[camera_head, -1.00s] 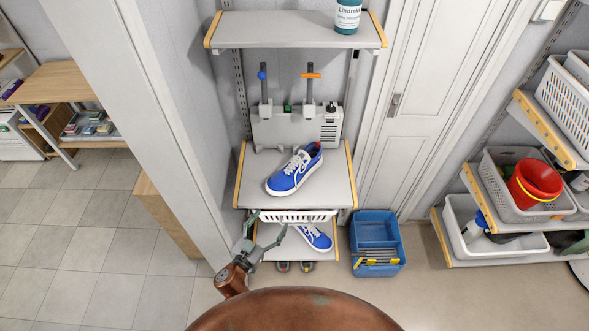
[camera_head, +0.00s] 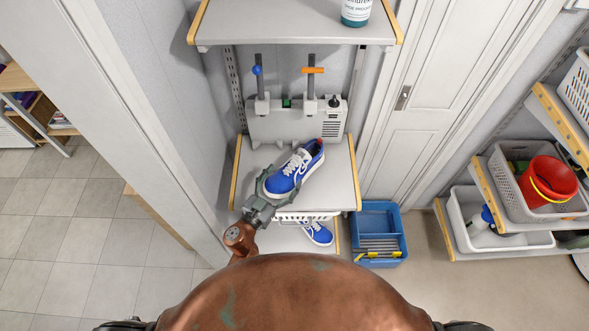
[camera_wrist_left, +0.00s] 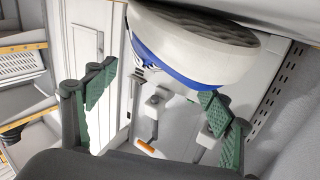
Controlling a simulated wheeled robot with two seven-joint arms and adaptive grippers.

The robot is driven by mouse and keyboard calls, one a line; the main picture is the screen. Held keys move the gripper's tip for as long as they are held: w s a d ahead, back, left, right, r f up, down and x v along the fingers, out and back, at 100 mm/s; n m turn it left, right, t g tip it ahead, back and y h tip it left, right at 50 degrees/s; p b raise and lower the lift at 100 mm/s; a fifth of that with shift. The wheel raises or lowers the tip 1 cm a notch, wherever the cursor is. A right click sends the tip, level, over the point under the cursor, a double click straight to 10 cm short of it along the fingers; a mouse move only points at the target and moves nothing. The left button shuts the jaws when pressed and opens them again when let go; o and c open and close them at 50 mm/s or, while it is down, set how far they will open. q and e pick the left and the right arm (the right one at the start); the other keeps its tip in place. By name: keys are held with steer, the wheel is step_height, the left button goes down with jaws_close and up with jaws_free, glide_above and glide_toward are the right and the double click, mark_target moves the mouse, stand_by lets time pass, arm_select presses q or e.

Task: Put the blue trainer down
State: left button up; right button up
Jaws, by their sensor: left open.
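A blue trainer (camera_head: 288,180) with white laces and a white sole rests on the middle shelf (camera_head: 328,190), its toe pointing to the front left. My left gripper (camera_head: 280,186) is open at the trainer's toe, with its fingers spread to either side. In the left wrist view the trainer's pale sole (camera_wrist_left: 195,38) and blue upper show above the open green finger pads (camera_wrist_left: 160,105). Whether a pad touches the shoe I cannot tell. A second blue trainer (camera_head: 318,233) sits on the lower shelf, partly hidden. My right gripper is not in view.
A grey device (camera_head: 295,122) with two upright posts stands at the back of the middle shelf. An upper shelf (camera_head: 290,25) overhangs it, carrying a teal bottle (camera_head: 356,12). A blue crate (camera_head: 378,215) stands on the floor at right. A wall (camera_head: 120,110) closes the left side.

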mark_target(289, 173)
arm_select(q)
steer(key=x, duration=0.2)
steer(key=f+x, duration=0.1)
steer(key=x, duration=0.1)
steer(key=shift+w+d+b, duration=0.2)
steer(key=shift+w+b, duration=0.1)
steer(key=shift+b, duration=0.1)
steer(key=shift+w+d, duration=0.15)
steer(key=c, duration=1.5)
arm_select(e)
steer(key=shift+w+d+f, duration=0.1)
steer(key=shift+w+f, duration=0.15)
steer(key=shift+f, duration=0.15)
